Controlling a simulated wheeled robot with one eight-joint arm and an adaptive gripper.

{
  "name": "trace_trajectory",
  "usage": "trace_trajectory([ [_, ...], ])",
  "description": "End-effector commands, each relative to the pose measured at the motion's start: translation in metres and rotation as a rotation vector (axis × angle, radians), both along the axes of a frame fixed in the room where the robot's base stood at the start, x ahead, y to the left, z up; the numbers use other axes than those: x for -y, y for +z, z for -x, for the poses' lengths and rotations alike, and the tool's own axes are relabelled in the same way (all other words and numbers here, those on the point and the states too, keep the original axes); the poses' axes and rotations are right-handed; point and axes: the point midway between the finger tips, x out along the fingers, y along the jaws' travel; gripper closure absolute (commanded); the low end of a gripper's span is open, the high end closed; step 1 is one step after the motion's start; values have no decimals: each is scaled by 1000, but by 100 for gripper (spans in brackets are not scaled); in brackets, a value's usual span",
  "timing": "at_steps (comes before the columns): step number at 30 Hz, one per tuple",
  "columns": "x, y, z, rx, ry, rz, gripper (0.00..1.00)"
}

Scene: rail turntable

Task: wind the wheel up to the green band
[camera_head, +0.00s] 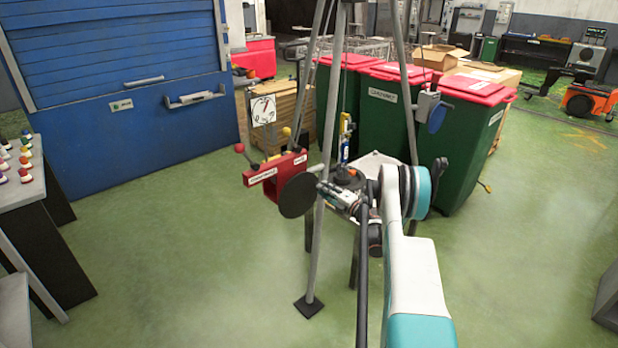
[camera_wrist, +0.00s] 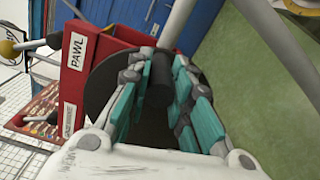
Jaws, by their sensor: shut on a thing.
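A dark round wheel (camera_head: 298,195) is mounted on the front of a red winch box (camera_head: 262,177); the wheel also shows behind my fingers in the wrist view (camera_wrist: 100,85). My gripper (camera_head: 322,186) is at the wheel's right side. In the wrist view its teal-padded fingers (camera_wrist: 155,100) are shut on the wheel's dark cylindrical handle (camera_wrist: 159,75). A white dial (camera_head: 263,110) with a red mark stands above and behind the box. I cannot make out a green band on it. The box has a label reading PAWL (camera_wrist: 77,51).
A lever with a yellow knob (camera_head: 287,131) and one with a red knob (camera_head: 240,148) stick up from the box. Grey tripod legs (camera_head: 318,245) stand close beside the wheel. Green bins (camera_head: 397,125) stand behind.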

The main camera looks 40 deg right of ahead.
Motion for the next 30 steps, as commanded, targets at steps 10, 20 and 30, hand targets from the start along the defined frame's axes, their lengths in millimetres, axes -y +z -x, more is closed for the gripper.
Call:
trace_trajectory([
  [10,1,-7,2,-8,1,-27,100],
  [20,0,-15,2,-7,2,-25,100],
  [30,0,-31,2,-8,4,-21,100],
])
